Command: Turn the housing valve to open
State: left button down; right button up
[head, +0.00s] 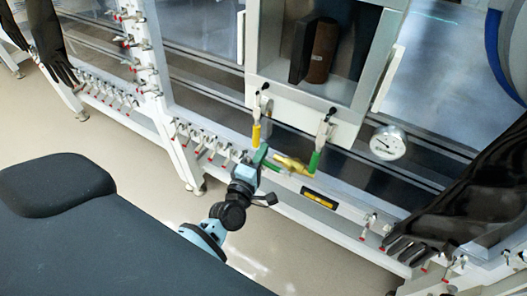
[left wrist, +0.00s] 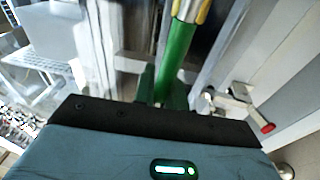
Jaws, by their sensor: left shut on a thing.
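The housing valve (head: 294,165) is a yellow, brass-like piece below the glovebox's small chamber, between a yellow-sleeved pipe (head: 256,135) and a green-sleeved pipe (head: 314,161). My left gripper (head: 266,161) reaches it from the left and is shut at the valve's left end. In the left wrist view, a green bar (left wrist: 178,58) with a yellow and silver end at the top runs down to the fingers (left wrist: 160,92). The exact contact is partly hidden by the gripper body. The valve's turn angle is hard to tell. My right gripper is not in view.
A round gauge (head: 388,142) sits right of the valve. The chamber (head: 352,110) above holds a brown cylinder (head: 321,52). Small red-tipped taps (head: 205,140) line the frame. A black glove (head: 478,190) hangs at the right. The floor (head: 150,140) at left is clear.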

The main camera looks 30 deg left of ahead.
pick_arm(q)
jog(key=shift+f+n, duration=0.35)
jog(key=shift+n, duration=0.05)
jog(key=shift+s+d, duration=0.1)
jog(key=c, duration=1.4)
grip_release()
jog(key=shift+c, duration=0.2)
jog(key=s, duration=0.7)
jog(key=shift+s+d+f+b, duration=0.25)
jog(key=shift+s+d+b, duration=0.05)
jog(key=shift+s, duration=0.05)
